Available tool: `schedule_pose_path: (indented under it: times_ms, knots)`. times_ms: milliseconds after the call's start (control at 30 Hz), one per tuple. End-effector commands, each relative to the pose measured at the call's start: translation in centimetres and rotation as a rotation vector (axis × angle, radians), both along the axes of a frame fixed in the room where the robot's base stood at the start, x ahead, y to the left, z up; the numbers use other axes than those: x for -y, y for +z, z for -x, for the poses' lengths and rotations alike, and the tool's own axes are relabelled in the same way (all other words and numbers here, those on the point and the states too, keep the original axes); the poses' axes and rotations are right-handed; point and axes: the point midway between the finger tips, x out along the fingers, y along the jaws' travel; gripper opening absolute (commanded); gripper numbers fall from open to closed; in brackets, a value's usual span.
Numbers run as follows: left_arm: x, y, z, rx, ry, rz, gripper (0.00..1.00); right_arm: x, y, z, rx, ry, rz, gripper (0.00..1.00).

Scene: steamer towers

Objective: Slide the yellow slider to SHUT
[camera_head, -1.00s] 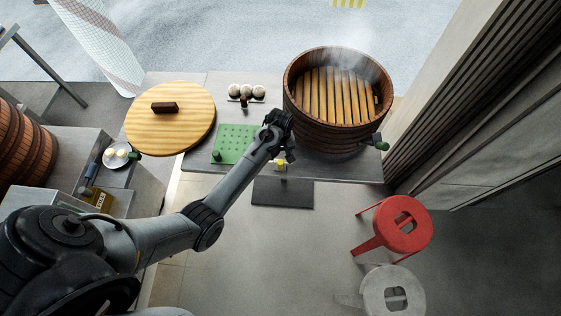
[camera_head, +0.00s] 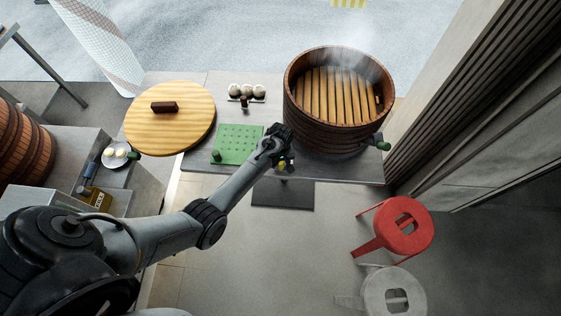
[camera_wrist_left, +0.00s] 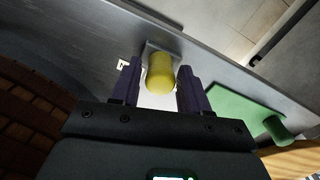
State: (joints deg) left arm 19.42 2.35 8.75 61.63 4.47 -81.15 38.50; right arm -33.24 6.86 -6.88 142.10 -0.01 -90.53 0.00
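The yellow slider (camera_wrist_left: 160,74) is a rounded yellow knob on a metal strip at the counter's front face. In the head view only a small bit of the yellow slider (camera_head: 281,167) shows below my left gripper (camera_head: 286,160). In the left wrist view, my left gripper (camera_wrist_left: 160,88) has its two dark fingers apart, one on each side of the knob. Narrow gaps show between the fingers and the knob, so it looks open around it. A white marking (camera_wrist_left: 122,64) shows left of the knob, partly hidden by a finger. My right gripper is not in view.
A steaming wooden steamer (camera_head: 338,133) stands right of my gripper on the counter. A green board (camera_head: 238,143) and round wooden lid (camera_head: 170,130) lie left. A dark mat (camera_head: 283,193) and red stool (camera_head: 404,225) are in front.

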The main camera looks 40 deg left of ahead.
Motion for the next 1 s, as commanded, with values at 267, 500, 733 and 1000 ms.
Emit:
schedule_pose_path:
  times_ms: [267,500,733,1000]
  knots:
    - [0.0,0.0,0.0,0.0,0.0,0.0,0.01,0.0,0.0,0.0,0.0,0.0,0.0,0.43]
    - [-0.1,0.1,0.0,0.0,0.0,0.0,0.0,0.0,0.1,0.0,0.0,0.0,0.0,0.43]
    - [-2.4,0.7,1.8,-0.002,0.002,-0.001,0.0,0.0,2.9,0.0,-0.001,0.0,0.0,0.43]
    - [-4.5,0.1,3.3,0.0,0.001,-0.001,0.0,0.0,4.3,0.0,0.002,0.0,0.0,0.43]
